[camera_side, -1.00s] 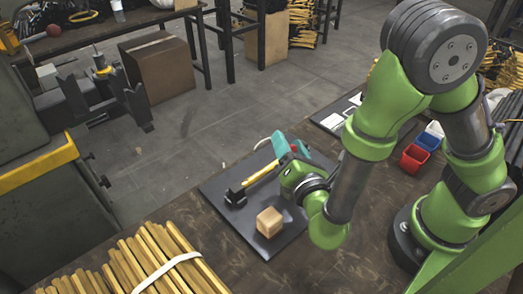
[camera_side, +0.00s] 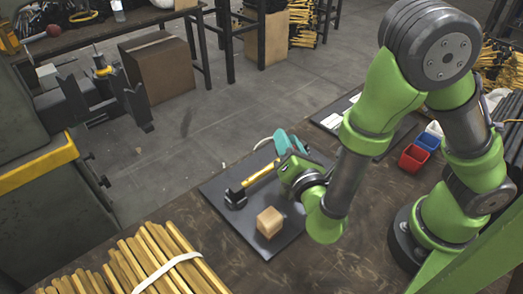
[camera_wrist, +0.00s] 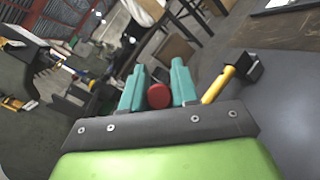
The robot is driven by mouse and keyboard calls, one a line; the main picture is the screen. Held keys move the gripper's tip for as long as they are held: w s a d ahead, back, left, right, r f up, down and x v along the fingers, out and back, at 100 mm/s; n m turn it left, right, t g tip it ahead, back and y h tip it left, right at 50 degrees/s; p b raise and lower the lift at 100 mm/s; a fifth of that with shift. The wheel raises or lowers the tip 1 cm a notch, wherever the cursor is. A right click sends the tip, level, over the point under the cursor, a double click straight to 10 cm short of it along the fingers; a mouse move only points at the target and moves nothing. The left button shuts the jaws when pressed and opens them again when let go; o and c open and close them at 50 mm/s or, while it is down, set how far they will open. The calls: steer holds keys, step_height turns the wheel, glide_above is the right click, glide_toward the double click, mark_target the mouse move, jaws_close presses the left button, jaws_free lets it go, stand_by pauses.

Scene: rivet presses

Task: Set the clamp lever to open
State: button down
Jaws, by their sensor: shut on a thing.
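The clamp shows in the side view as a black block (camera_side: 235,199) with a yellow bar (camera_side: 262,175), on a dark plate (camera_side: 222,182). In the wrist view the black block (camera_wrist: 250,66) and yellow bar (camera_wrist: 217,86) are right of my fingers. My gripper (camera_side: 287,143) is at the bar's far end, its teal fingers pointing away from my arm. In the wrist view a round red knob (camera_wrist: 159,96) sits between the fingertips of my gripper (camera_wrist: 158,88), which is shut on it. The join between knob and bar is hidden.
A wooden block (camera_side: 269,222) stands on the plate in front of the clamp. A bundle of yellow sticks (camera_side: 150,260) lies at the table's front left. Red (camera_side: 414,158) and blue (camera_side: 428,141) bins stand at right, near my base.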

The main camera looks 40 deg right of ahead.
steer(key=s+m+t+h, duration=0.1)
steer(key=s+t, duration=0.1)
steer(key=shift+s+t, duration=0.35)
steer(key=shift+t, duration=0.05)
steer(key=shift+s+m+h, duration=0.3)
steer(key=shift+s+m, duration=0.1)
steer(key=shift+s, duration=0.25)
steer(key=shift+a, duration=0.1)
steer(key=c, duration=0.9)
jaws_free()
steer(key=shift+r, duration=0.15)
steer(key=shift+c, duration=0.2)
steer(key=v, duration=0.7)
steer(key=shift+s, duration=0.2)
